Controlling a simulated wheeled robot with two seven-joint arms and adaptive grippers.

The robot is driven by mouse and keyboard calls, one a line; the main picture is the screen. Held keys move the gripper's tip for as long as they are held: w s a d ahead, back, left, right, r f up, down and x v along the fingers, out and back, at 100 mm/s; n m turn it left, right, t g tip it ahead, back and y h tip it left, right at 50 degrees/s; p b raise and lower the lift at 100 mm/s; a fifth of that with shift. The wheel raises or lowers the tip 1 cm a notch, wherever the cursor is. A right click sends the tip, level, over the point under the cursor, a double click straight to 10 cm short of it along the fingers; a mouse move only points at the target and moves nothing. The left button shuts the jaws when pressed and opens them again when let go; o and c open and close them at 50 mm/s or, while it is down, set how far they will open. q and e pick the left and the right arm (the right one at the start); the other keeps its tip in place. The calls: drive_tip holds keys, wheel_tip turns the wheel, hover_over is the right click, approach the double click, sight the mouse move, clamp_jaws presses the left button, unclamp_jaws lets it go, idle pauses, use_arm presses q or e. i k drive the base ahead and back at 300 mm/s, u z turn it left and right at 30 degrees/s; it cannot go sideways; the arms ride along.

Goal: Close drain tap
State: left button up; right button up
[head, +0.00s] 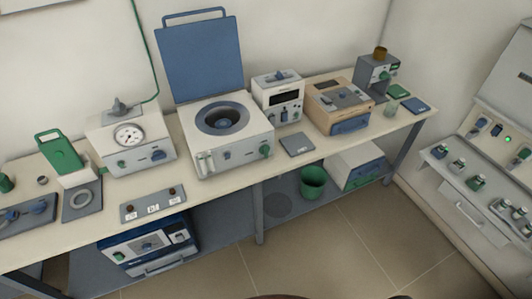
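No part is plainly marked as the drain tap, and I cannot tell which fitting it is. A white box device with a raised blue lid (201,58) and a round dark well (222,118) stands mid-bench. Its front has a pale upright fitting (205,163) at the left and a green knob (265,151) at the right. Left of it, a white unit with a round gauge (129,135) has a green hose (147,55) rising behind it and a small green part (103,168) at its lower left. Neither gripper is in view.
The long bench (230,183) also holds a display unit (279,97), a wooden-sided box (338,104) and a grey control strip (153,205). Below are a blue-and-white unit (150,245) and a green bucket (313,182). A white console (480,180) stands right. The tiled floor (340,245) in front is clear.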

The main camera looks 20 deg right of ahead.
sight(264, 151)
drive_tip(key=u, duration=0.5)
drive_tip(key=k, duration=1.1)
drive_tip(key=z, duration=0.7)
drive_tip(key=i, duration=1.35)
drive_tip(key=u, duration=0.15)
